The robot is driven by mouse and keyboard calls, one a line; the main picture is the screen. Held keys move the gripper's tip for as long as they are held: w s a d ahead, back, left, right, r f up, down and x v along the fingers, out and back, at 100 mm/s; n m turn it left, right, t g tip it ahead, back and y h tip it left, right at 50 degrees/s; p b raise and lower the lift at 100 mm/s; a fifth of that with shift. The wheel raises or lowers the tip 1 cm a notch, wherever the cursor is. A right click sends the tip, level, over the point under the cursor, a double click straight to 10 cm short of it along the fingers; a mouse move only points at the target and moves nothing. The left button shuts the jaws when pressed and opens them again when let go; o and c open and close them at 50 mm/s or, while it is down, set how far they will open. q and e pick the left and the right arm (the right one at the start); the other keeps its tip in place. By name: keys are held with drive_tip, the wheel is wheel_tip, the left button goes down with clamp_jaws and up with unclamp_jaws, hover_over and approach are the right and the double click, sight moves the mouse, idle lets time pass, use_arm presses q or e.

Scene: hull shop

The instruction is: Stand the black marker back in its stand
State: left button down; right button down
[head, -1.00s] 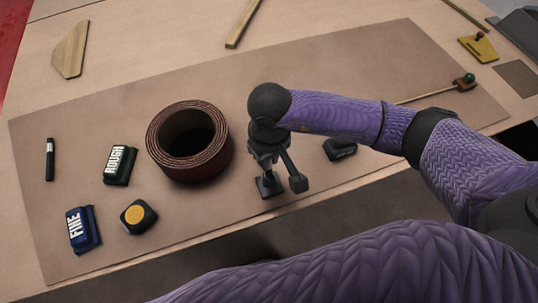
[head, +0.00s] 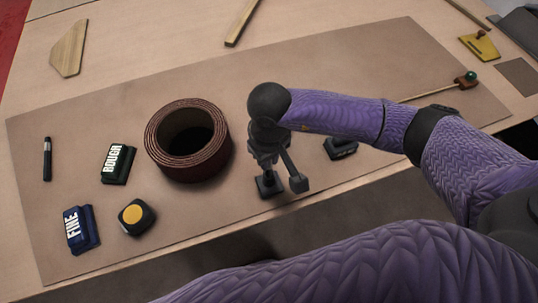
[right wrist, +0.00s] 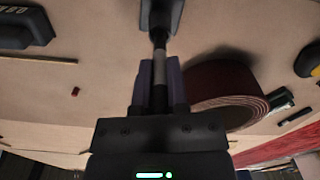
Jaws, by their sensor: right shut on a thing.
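My right gripper (head: 266,163) points down over the near part of the mat. In the right wrist view its fingers (right wrist: 159,88) are shut on a slender black marker (right wrist: 160,66) with a grey band. The marker's far end meets a dark square stand (right wrist: 161,16), which shows below the gripper in the head view (head: 269,186). Whether the marker is fully seated in the stand or only touching it, I cannot tell. In the head view the gripper mostly hides the marker. My left gripper is out of view.
A brown coil (head: 189,140) stands close left of the gripper. Farther left are a ROUGH block (head: 118,163), a FINE block (head: 81,229), a yellow-topped tape measure (head: 137,217) and another dark pen-like thing (head: 47,159). A dark block (head: 341,148) sits right of the gripper.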

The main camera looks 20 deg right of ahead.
drive_tip(key=shift+f, duration=0.15)
drive_tip(key=c, duration=0.7)
unclamp_jaws()
drive_tip(key=shift+o, duration=0.7)
wheel_tip(320, 180, up, 10)
drive_tip(key=shift+p, duration=0.85)
